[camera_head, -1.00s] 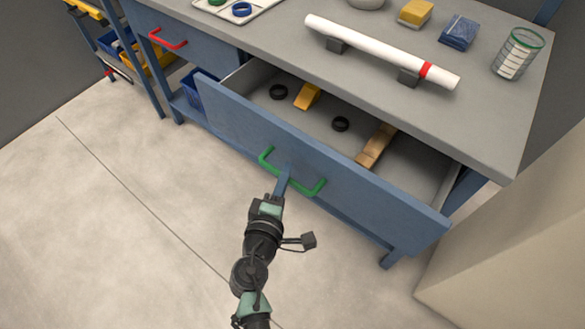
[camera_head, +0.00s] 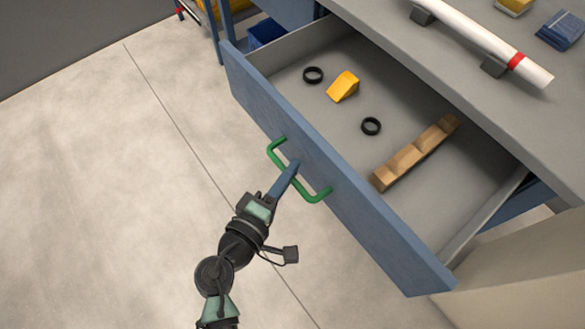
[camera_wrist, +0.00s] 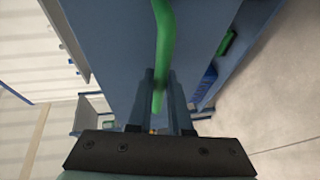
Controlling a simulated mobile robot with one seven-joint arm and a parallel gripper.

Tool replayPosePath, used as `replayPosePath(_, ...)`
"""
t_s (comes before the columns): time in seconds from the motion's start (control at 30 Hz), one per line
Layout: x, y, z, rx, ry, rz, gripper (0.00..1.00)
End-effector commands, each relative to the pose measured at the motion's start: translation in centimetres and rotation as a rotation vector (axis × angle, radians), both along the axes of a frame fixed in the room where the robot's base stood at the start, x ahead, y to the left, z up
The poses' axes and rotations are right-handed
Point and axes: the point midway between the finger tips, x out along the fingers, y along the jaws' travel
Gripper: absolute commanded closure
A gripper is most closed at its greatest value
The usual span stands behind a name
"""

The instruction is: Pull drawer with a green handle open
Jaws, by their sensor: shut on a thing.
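The blue drawer (camera_head: 365,215) stands well out from the grey-topped workbench, its inside showing. Its green handle (camera_head: 314,196) is a bar on the drawer front. My gripper (camera_head: 293,168) is at the middle of the handle, shut on it. In the wrist view, the green handle (camera_wrist: 163,45) runs down between the two fingers of my gripper (camera_wrist: 160,95). The fingers hide a short part of the bar in the head view.
The drawer holds two black rings (camera_head: 313,75) (camera_head: 371,126), a yellow wedge (camera_head: 343,86) and a notched wooden block (camera_head: 415,153). A white pipe with a red band (camera_head: 480,38) rests on the workbench (camera_head: 440,75). A beige surface (camera_head: 530,265) stands at lower right. The floor (camera_head: 110,190) at left is clear.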

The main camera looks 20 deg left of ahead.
Motion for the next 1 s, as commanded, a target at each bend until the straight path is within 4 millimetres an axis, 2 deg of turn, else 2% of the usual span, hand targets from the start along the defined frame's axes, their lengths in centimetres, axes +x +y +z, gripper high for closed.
replayPosePath(0.13, 0.0, 0.0, 0.0, 0.000, 0.000, 0.001, 1.00)
replayPosePath(0.17, 0.0, 0.0, 0.0, 0.000, 0.000, 0.000, 0.79)
replayPosePath(0.3, 0.0, 0.0, 0.0, 0.000, 0.000, 0.000, 0.54)
replayPosePath(0.67, -0.3, 0.1, 0.1, 0.000, 0.000, 0.001, 0.53)
replayPosePath(0.87, -3.2, 0.7, 0.6, 0.000, 0.003, 0.002, 0.53)
replayPosePath(1.0, -6.3, 1.5, 1.2, 0.000, 0.004, 0.004, 0.53)
